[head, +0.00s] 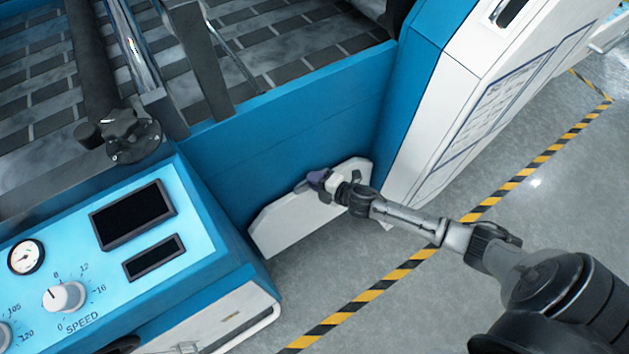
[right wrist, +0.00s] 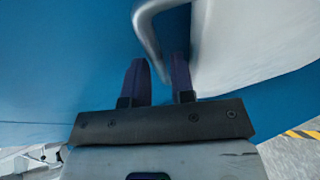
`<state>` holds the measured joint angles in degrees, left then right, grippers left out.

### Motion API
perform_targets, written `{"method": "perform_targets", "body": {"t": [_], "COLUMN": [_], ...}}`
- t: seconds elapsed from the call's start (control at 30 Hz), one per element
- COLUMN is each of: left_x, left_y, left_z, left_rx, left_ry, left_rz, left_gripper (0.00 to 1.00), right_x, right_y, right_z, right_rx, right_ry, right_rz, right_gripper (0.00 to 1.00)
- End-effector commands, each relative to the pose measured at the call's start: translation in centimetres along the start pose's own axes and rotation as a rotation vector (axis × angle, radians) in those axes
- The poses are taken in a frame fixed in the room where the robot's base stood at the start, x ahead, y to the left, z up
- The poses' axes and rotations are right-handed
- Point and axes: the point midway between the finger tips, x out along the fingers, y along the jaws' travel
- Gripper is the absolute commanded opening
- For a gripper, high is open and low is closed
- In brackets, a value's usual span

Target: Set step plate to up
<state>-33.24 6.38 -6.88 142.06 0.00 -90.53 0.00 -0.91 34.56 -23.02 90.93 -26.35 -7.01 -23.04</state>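The step plate (head: 285,222) is a white panel with cut corners at the foot of the machine's blue side wall in the head view. I cannot tell its exact tilt. In the right wrist view its pale surface (right wrist: 245,45) is at the upper right. A bent grey metal handle (right wrist: 148,38) runs down toward the gap between my right fingers. My right gripper (head: 314,181) is at the plate's upper edge; in the right wrist view its two dark fingers (right wrist: 160,78) are apart, with the bar's lower part between them, not visibly clamped. My left gripper is not in view.
The blue control panel (head: 95,250) with knobs and displays is at the lower left. A white-and-blue cabinet (head: 470,100) stands right of the plate. Rollers (head: 95,60) are above. Open grey floor (head: 400,310) with a yellow-black stripe (head: 385,282) lies at the right.

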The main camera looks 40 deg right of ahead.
Motion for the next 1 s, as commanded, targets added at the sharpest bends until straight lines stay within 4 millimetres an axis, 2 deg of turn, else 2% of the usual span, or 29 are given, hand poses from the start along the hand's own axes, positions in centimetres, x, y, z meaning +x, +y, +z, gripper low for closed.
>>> {"method": "perform_targets", "body": {"t": [0.37,0.63,1.0], "left_x": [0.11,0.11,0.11], "left_y": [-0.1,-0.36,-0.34], "left_z": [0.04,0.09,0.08], "left_rx": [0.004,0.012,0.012], "left_ry": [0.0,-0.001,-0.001], "left_rz": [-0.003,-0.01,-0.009], "left_gripper": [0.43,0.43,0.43], "right_x": [0.38,0.36,0.36], "right_y": [0.0,0.0,-0.02], "right_z": [0.02,0.01,-0.03], "right_rx": [0.0,0.0,0.0], "right_ry": [-0.001,0.0,0.0], "right_rz": [0.0,0.0,0.0], "right_gripper": [0.23,0.0,0.0]}}
